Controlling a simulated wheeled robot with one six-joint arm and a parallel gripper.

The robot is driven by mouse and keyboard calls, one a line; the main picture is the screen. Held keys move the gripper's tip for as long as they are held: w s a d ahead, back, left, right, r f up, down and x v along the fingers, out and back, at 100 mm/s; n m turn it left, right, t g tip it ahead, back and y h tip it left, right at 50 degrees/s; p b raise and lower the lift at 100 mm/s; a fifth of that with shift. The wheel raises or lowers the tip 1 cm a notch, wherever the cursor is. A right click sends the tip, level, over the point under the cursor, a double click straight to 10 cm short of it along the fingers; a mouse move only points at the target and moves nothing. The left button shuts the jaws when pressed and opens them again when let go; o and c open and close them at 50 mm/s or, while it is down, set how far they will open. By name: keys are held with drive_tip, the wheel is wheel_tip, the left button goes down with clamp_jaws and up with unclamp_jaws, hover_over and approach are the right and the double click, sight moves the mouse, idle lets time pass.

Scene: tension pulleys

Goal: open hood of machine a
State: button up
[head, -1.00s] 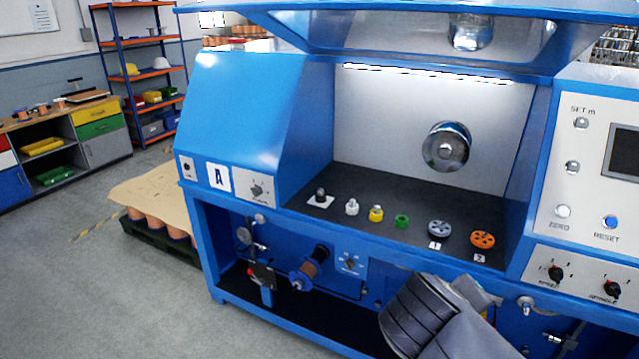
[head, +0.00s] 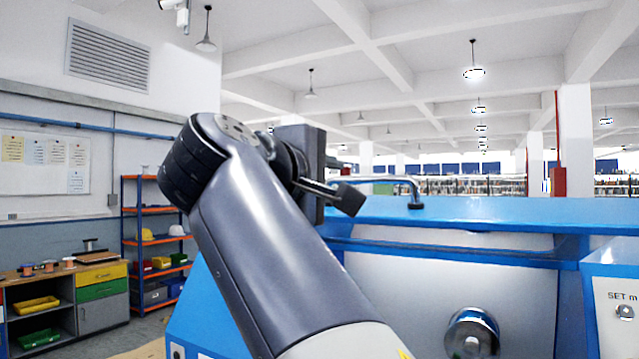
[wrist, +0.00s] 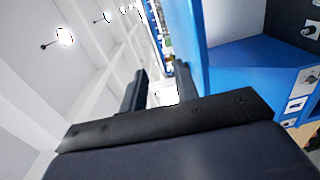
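A bar handle (head: 415,190) stands on the hood's top edge. My gripper (head: 345,182) is just left of the handle's visible end, at about its height. Its two dark fingers (wrist: 160,92) are apart in the wrist view, with a bright gap and nothing clearly held between them. My arm hides the handle's left part, so contact cannot be told. The blue body of machine A (head: 205,310) shows below, and its "A" label (wrist: 297,105) is in the wrist view.
A round metal disc (head: 472,333) shows inside the machine below the hood. A control panel (head: 615,290) stands at right. An orange-shelved rack (head: 155,235) and a workbench (head: 65,300) are at left. Open air lies above the hood.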

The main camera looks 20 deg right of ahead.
sight(358, 181)
drive_tip(key=p+x, duration=0.1)
drive_tip(key=x, duration=0.4)
drive_tip(key=p+x, duration=0.2)
drive_tip(key=x, duration=0.3)
drive_tip(key=shift+w+d+r, duration=0.2)
drive_tip(key=shift+d+r, duration=0.05)
drive_tip(key=shift+d, duration=0.05)
clamp_jaws()
idle(0.4)
